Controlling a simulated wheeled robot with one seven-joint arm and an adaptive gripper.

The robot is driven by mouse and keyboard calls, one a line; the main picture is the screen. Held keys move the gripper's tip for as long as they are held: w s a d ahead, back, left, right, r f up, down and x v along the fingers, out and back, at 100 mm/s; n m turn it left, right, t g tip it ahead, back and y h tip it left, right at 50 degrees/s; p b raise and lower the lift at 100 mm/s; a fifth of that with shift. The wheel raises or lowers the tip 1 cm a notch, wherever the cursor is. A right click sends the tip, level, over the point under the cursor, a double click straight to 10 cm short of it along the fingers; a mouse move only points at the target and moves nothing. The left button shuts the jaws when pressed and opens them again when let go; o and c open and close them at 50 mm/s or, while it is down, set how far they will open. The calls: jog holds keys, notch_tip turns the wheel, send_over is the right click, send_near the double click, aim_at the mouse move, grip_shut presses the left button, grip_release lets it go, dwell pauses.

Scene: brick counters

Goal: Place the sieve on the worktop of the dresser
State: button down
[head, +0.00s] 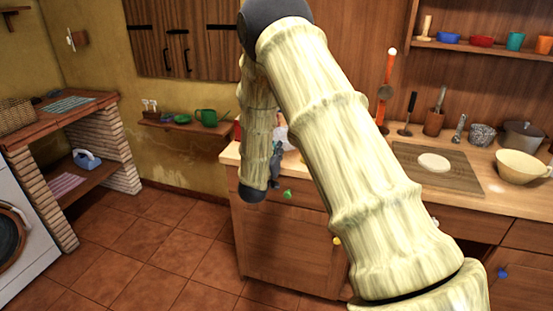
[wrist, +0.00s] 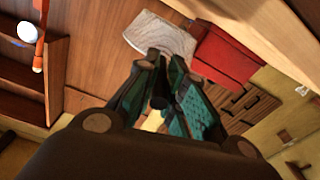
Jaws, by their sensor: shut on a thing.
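My gripper (head: 277,151) is partly hidden behind my arm in the head view, over the left end of the dresser's worktop (head: 484,163). In the wrist view, the fingers of my gripper (wrist: 165,62) close on a pale, mesh-like thing, which looks to be the sieve (wrist: 160,35). Its pale surface also shows just above the gripper in the head view (head: 281,133). Its handle cannot be made out. Whether it touches the worktop cannot be told.
A red thing (wrist: 226,56) is close beside the sieve. On the worktop are a board (head: 450,178) with dough, a cream bowl (head: 520,167), a speckled pot (head: 482,135) and a utensil holder (head: 434,122).

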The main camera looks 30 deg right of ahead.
jog(key=shift+f+p, duration=0.35)
jog(key=shift+f, duration=1.35)
jog(key=shift+f, duration=0.15)
jog(key=c, duration=1.5)
grip_release()
